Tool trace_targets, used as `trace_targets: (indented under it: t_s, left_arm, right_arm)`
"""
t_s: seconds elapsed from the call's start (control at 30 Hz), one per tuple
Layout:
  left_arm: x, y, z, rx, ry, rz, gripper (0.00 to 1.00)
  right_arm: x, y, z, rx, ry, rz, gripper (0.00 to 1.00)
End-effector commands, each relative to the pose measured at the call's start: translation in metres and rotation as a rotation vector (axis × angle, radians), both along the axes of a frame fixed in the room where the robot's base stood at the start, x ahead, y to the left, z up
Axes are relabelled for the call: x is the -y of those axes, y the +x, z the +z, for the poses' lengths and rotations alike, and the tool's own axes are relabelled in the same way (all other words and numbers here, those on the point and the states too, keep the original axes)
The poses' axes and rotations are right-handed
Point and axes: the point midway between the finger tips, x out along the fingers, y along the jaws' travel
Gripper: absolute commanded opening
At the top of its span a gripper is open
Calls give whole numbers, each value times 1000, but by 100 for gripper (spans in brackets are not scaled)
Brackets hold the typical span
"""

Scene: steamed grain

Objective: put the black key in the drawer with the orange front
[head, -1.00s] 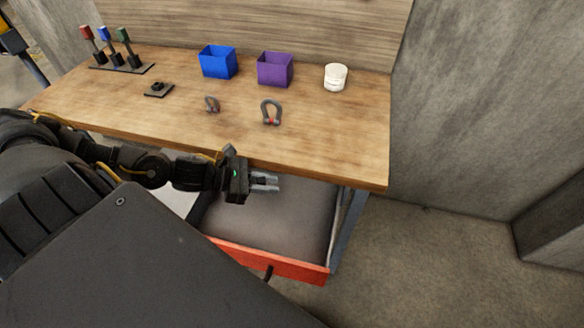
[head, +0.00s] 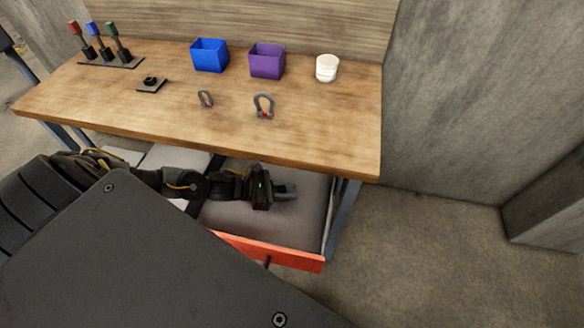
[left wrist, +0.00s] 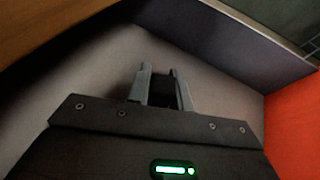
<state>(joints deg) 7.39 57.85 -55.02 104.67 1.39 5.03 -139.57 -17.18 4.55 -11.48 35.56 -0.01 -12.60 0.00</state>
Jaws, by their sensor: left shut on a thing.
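The drawer with the orange front (head: 275,252) is pulled out under the workbench, and its grey floor (head: 305,215) is bare where I see it. The orange front also shows at the right of the left wrist view (left wrist: 292,125). My left gripper (head: 288,191) is over the drawer's interior, low and below the bench top's front edge. In the left wrist view its fingers (left wrist: 163,88) are shut on a dark thing, the black key (left wrist: 163,92), mostly hidden between them. I cannot tell whether the key touches the drawer floor. My right gripper is not in view.
The wooden bench top (head: 320,140) overhangs the drawer's back part. On it stand a blue box (head: 209,56), a purple box (head: 267,62), a white cup (head: 327,69), two shackle-shaped pieces (head: 264,107), a small black plate (head: 151,86) and a rack of coloured handles (head: 110,62).

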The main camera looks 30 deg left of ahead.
Motion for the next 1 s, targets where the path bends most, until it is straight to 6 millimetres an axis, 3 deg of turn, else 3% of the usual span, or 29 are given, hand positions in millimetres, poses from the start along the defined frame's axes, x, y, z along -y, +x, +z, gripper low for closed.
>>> trace_targets:
  t_s: [0.1,0.23,0.67,0.7,0.8,1.0]
  left_arm:
    - [16,15,5,4,-3,0,0]
    - [14,12,-9,0,0,1,0]
    - [14,12,-17,1,-1,0,0]
    - [14,12,-15,1,-1,0,26]
    - [14,12,-15,1,-1,0,39]
    - [13,12,-15,1,-1,0,43]
  right_arm:
    - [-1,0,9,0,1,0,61]
    - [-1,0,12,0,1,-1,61]
    - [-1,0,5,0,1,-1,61]
    - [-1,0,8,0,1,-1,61]
    - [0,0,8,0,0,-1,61]
    - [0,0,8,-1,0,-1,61]
